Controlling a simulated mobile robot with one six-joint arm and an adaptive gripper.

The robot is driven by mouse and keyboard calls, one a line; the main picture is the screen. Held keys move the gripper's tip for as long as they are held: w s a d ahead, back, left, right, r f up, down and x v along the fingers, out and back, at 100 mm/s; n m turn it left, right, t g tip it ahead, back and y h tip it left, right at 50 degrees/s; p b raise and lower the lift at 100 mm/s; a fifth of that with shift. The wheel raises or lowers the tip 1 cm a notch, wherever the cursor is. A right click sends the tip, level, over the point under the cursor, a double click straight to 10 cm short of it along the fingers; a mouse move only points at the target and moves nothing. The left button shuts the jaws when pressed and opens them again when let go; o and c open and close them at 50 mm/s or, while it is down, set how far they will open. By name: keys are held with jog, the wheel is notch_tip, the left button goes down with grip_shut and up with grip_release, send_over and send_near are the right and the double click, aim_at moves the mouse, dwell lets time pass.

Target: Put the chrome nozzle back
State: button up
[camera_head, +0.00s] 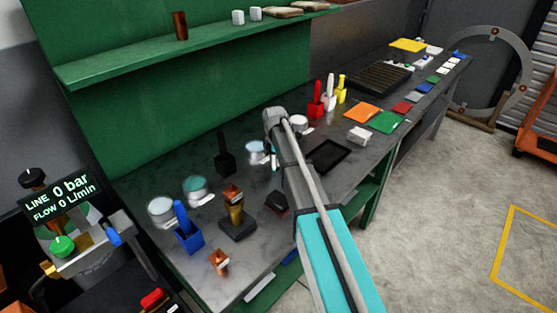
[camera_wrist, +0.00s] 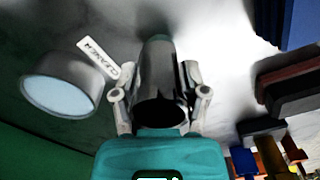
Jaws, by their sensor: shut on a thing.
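The chrome nozzle (camera_wrist: 158,70) is a shiny grey, tapering cylinder with a dark open end facing the wrist camera. My gripper (camera_wrist: 160,95) is shut on it, with one finger on each side in the wrist view. In the head view my arm covers most of the gripper; a teal bit of it (camera_head: 273,152) shows beside a jar, over the workbench (camera_head: 140,180). The nozzle cannot be made out there. I cannot tell whether its far end touches the bench, or which place on the bench is its own.
A pale-blue-topped jar (camera_wrist: 62,85) stands close left of the nozzle in the wrist view, with a white label (camera_wrist: 98,58) beside it. A dark red-and-black block (camera_wrist: 290,85) lies right. In the head view, a brass fitting (camera_head: 236,205) and blue holder (camera_head: 188,237) stand nearer.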

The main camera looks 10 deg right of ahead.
jog(key=shift+f, duration=0.1)
jog(key=o, duration=1.1)
jog(key=shift+o, duration=0.2)
notch_tip(320, 180, up, 12)
jog(key=p, duration=1.2)
